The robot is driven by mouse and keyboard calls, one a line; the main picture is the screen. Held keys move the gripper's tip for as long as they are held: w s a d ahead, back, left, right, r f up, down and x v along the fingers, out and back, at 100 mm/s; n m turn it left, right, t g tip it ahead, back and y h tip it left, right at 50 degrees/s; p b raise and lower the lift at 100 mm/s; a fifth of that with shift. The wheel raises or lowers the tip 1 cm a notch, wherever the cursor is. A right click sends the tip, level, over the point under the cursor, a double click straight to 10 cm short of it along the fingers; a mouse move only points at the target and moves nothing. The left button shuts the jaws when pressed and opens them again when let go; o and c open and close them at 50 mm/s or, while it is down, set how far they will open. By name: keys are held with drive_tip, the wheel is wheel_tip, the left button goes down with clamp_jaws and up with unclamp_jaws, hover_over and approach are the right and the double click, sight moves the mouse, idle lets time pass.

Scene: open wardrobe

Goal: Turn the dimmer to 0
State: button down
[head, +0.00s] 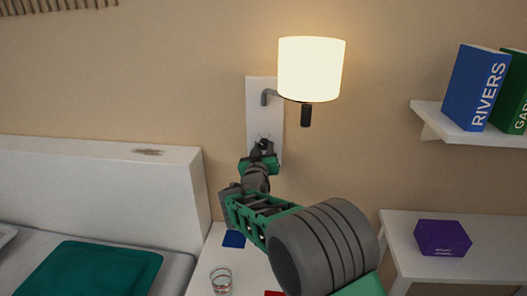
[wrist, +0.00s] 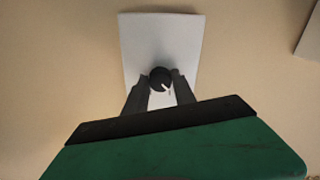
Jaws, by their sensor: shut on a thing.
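The dimmer knob (wrist: 159,79) is a round black dial with a white pointer line on a pale wall plate (wrist: 185,35). In the wrist view the pointer points down and to the right. My gripper (wrist: 160,82) is shut on the knob, one dark finger on each side of it. In the head view my gripper (head: 263,147) reaches the lower part of the wall plate (head: 258,110) and mostly covers the knob. The wall lamp (head: 311,69) above is lit, with a glowing cream shade.
A dark cylinder (head: 306,116) hangs beneath the lampshade. A bedside table below holds a glass (head: 221,280) and a blue item (head: 234,239). A bed headboard (head: 110,190) is at left. A shelf (head: 470,128) with books and a purple box (head: 442,238) are at right.

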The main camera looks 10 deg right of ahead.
drive_tip(key=n, duration=0.4)
drive_tip(key=shift+n, duration=0.3)
drive_tip(key=n, duration=0.4)
drive_tip(key=shift+n+p, duration=0.3)
drive_tip(key=c, duration=1)
unclamp_jaws()
drive_tip(key=shift+c, duration=0.2)
drive_tip(key=v, duration=0.7)
drive_tip(key=shift+s+b, duration=0.4)
drive_tip(key=shift+r, duration=0.15)
